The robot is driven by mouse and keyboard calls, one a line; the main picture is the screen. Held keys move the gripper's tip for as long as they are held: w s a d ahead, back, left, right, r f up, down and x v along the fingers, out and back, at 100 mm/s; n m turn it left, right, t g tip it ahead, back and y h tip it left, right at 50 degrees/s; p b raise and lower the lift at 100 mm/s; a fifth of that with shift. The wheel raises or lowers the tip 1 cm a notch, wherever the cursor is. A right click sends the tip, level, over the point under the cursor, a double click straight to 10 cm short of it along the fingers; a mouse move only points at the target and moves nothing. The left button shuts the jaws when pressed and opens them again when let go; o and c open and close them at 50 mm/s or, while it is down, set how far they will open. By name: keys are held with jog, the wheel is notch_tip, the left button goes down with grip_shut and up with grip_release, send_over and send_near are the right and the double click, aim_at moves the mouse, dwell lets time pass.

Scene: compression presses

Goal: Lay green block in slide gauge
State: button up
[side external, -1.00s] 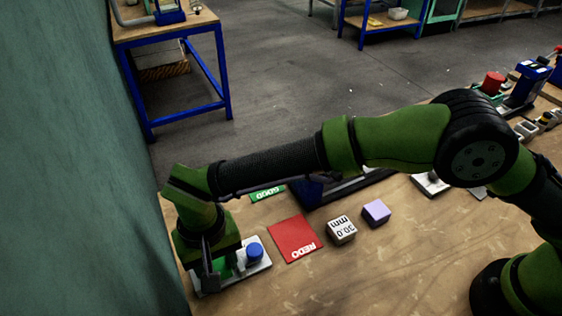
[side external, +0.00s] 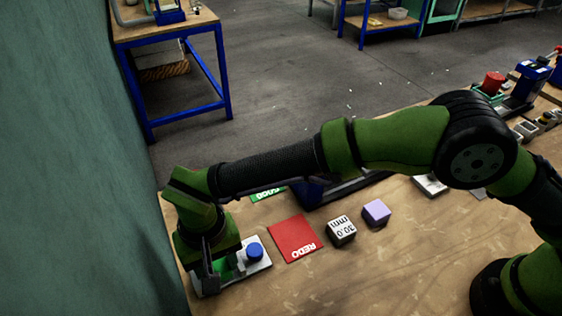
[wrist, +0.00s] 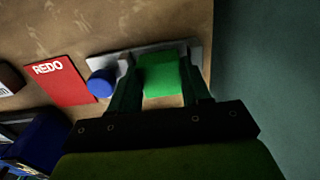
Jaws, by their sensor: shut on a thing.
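The slide gauge (side external: 262,261) is a pale base plate with a blue knob (side external: 255,251), at the left end of the bench. My gripper (side external: 222,275) is down at the gauge. In the wrist view my gripper (wrist: 161,85) is shut on the green block (wrist: 161,76), with one finger on each side. The block is over or in the gauge, beside the blue knob; I cannot tell if it rests on the plate. In the side view the block is mostly hidden by my gripper.
A red REDO card (side external: 295,238) lies right of the gauge. A 30.0 mm block (side external: 341,230) and a lilac block (side external: 376,212) stand further right. A green card (side external: 268,192) lies behind. A green wall (side external: 80,180) is close on the left.

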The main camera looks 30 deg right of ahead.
jog(key=shift+f, duration=0.55)
jog(key=o, duration=1.1)
notch_tip(320, 180, up, 16)
jog(key=r, duration=0.1)
jog(key=w+d+r+n+t+y, duration=0.1)
jog(key=d+r+t+y, duration=0.2)
jog(key=d, duration=2)
jog(key=s+d+m+t, duration=0.1)
jog(key=s+d, duration=0.2)
jog(key=d, duration=0.3)
jog(key=s+d+r+m+t, duration=0.1)
jog(key=s+d+m, duration=0.1)
jog(key=d, duration=0.5)
jog(key=s+d+r+m+t+h, duration=0.1)
jog(key=s+d+m+t, duration=0.1)
jog(key=s+d, duration=0.2)
jog(key=shift+s+d+r, duration=0.15)
jog(key=shift+d, duration=1)
